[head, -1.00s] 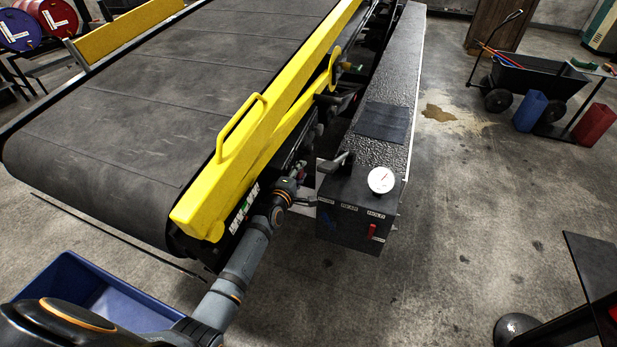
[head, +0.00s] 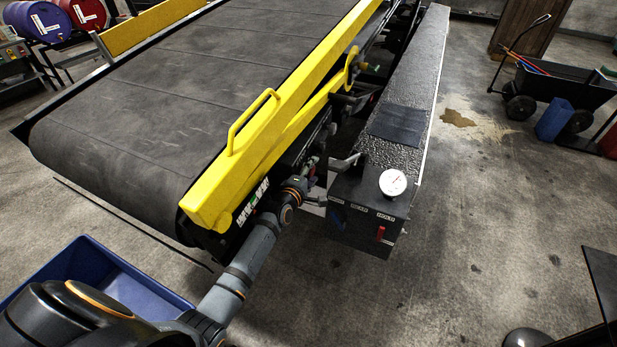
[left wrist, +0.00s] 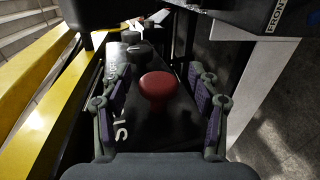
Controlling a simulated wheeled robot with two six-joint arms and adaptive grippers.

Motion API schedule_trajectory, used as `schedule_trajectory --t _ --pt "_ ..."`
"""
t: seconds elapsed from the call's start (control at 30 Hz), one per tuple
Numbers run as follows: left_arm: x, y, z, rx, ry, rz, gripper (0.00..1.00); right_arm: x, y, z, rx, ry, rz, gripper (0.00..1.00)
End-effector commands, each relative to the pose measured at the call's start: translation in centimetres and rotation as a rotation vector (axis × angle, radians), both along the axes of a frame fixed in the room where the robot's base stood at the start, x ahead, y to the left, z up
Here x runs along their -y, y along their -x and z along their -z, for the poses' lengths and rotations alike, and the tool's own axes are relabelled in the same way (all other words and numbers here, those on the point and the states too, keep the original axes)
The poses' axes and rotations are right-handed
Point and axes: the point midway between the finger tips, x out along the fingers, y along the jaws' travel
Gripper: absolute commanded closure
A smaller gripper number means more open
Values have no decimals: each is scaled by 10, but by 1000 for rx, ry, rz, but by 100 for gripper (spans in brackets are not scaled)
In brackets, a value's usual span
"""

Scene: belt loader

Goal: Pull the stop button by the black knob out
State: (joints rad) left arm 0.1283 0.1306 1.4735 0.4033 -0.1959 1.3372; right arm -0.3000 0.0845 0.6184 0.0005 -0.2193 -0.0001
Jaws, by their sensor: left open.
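The red mushroom-shaped stop button (left wrist: 157,88) stands on a dark panel with white lettering in the left wrist view. A black knob (left wrist: 128,50) sits just beyond it, up and to the left. My left gripper (left wrist: 159,76) is open, with one purple-padded finger on each side of the red button. Gaps show between the pads and the button. In the head view my left gripper (head: 312,168) reaches in beside the belt's yellow side rail; the button cannot be made out there. My right gripper is not in view.
The yellow rail (head: 270,140) of the belt (head: 150,100) runs close left of my gripper. A black control box (head: 365,222) with a white gauge and red switch stands close right. A blue bin (head: 150,297) lies below my arm.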

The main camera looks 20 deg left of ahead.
Motion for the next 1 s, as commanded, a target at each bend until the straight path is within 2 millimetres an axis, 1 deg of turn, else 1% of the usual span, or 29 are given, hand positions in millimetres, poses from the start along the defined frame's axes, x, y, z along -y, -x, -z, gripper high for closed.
schedule_trajectory --t 0.07,0.3,0.4,0.5,0.67,1.0 --pt "0 13 -1 -1 -3 1 39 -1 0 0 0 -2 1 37" --pt "-2 71 -10 -3 -4 2 39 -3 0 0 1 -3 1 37" --pt "-2 91 -13 -4 -4 2 39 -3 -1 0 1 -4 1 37" --pt "-3 105 -15 -4 -3 2 39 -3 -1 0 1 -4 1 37" --pt "-3 115 -17 -3 -1 1 39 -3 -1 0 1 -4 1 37" --pt "-3 115 -17 -2 0 1 39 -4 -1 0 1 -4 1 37"
